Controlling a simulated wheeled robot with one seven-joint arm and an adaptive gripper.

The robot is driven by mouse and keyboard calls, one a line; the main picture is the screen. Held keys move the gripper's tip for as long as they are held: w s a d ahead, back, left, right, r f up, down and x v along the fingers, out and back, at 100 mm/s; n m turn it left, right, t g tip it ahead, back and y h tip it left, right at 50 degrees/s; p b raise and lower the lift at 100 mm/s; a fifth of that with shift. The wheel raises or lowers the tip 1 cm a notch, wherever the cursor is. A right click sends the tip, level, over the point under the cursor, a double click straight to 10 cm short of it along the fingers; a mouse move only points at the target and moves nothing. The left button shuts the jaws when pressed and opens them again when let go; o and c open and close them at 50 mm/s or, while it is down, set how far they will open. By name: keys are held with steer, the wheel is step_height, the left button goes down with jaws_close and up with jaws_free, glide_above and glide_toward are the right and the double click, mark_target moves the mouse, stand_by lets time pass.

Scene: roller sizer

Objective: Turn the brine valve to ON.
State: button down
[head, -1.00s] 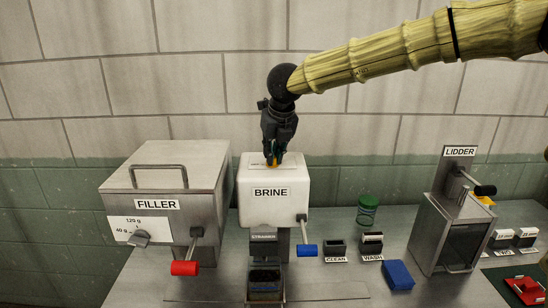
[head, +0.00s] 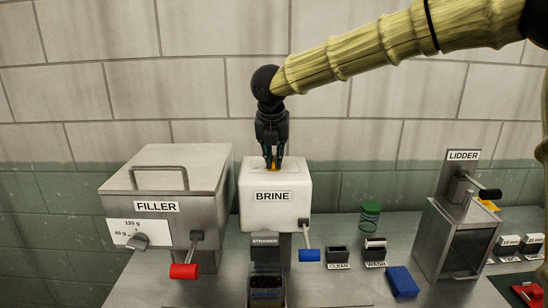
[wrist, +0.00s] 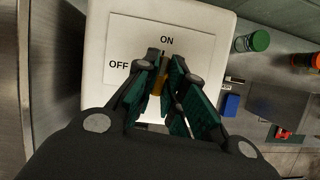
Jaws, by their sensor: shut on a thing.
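The white brine box (head: 273,212) stands in the middle of the head view, with a plate on top marked ON and OFF. The brine valve, a small yellow-orange handle (wrist: 157,86), sits on that plate below the ON word (wrist: 167,40) and to the right of the OFF word (wrist: 119,64). My gripper (head: 272,160) points down onto the box top. In the wrist view my gripper (wrist: 164,74) is shut on the handle, one dark green finger on each side. The fingers hide much of the handle, so its exact angle is hard to tell.
The filler (head: 168,200) stands close on the left, with a red-handled lever (head: 184,271). A blue-handled lever (head: 309,255) hangs at the brine box's front right. A green-lidded jar (head: 370,215), a blue block (head: 402,281) and the lidder (head: 460,235) are to the right.

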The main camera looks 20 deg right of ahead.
steer(key=shift+r, duration=0.1)
steer(key=c, duration=1.5)
jaws_free()
steer(key=shift+w+d, duration=0.15)
steer(key=v, duration=1.1)
steer(key=shift+s+r, duration=0.25)
steer(key=shift+r, duration=0.1)
steer(key=shift+r, duration=0.1)
